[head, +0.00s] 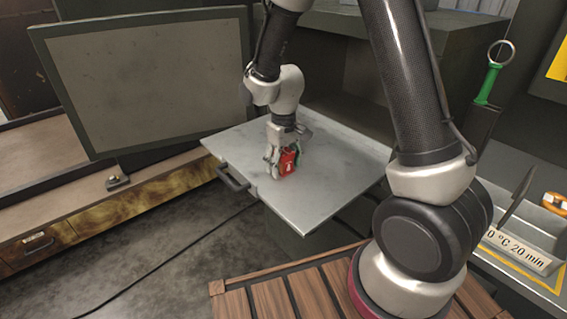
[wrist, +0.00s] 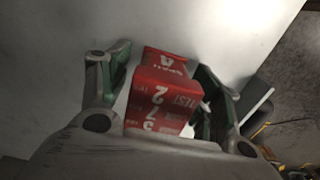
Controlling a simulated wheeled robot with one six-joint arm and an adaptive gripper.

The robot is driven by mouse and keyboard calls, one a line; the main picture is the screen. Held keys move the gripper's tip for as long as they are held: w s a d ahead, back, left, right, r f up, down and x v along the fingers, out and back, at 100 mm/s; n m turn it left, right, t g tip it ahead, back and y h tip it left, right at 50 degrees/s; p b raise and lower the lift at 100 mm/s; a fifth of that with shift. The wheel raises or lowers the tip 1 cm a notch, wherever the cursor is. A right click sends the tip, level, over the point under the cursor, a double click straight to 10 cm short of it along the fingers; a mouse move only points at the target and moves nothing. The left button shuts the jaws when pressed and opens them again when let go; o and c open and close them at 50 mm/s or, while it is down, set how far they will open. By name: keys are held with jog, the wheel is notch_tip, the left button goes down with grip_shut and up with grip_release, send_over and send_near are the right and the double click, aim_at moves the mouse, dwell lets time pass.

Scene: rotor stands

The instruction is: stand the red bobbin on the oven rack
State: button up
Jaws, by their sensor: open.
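A red block-like piece with white lettering (head: 288,162), the only red piece by my gripper, stands on a flat grey metal slab (head: 335,185). I take it for the red bobbin; no round spool shape shows. In the wrist view the red piece (wrist: 160,92) lies between the two fingers of my gripper (wrist: 160,65). A gap shows at the left finger; the right finger is very close, and contact cannot be told. In the head view my gripper (head: 284,157) points down at the slab, open around the piece. No rack with bars is clearly visible.
The slab has a dark handle (head: 232,178) at its left edge and clear surface around the piece. A large framed grey panel (head: 140,88) stands behind left. Wooden slats (head: 285,298) lie in front. A green-handled ring tool (head: 490,82) and a "20 min" label (head: 520,251) are right.

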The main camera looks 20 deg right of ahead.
aim_at(284, 152)
notch_tip(284, 152, up, 12)
jog(key=shift+r, duration=0.2)
jog(key=s+d+r+m+t, duration=0.2)
jog(key=s+d+r, duration=0.6)
jog(key=d+r, duration=0.1)
jog(key=s+d+r+m+t, duration=0.1)
jog(key=s+d, duration=0.2)
jog(key=s, duration=0.4)
jog(key=s+d+r+m+t, duration=0.1)
jog(key=s+d+r, duration=0.1)
jog(key=s, duration=0.4)
jog(key=shift+s+d+r+m, duration=0.3)
jog(key=shift+s+d, duration=0.1)
jog(key=shift+d, duration=0.3)
jog(key=shift+c, duration=0.3)
